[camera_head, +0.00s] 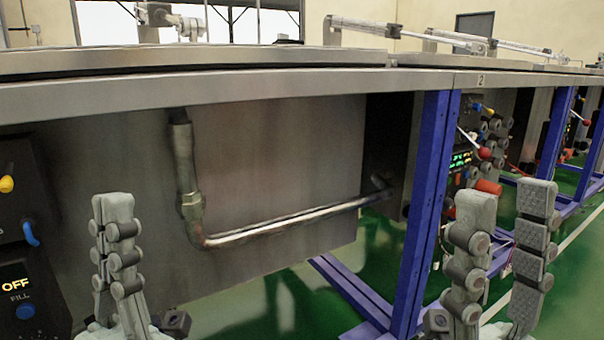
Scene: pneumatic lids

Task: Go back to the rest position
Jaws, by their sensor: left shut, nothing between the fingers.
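My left gripper (115,212) points upward at the lower left, in front of the metal side panel of the machine. Its grey fingers are together with nothing between them. My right gripper (505,205) points upward at the lower right, in front of the blue legs and the green floor. Its two grey fingers stand apart with an empty gap between them. Both grippers are below the table's edge, and neither is seen to hold anything.
A long metal table (230,95) with lids runs across the view. A bent metal pipe (290,220) is fixed below it. A control box (22,215) reading OFF and FILL is at left. Blue legs (428,200) stand at right on green floor (300,290).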

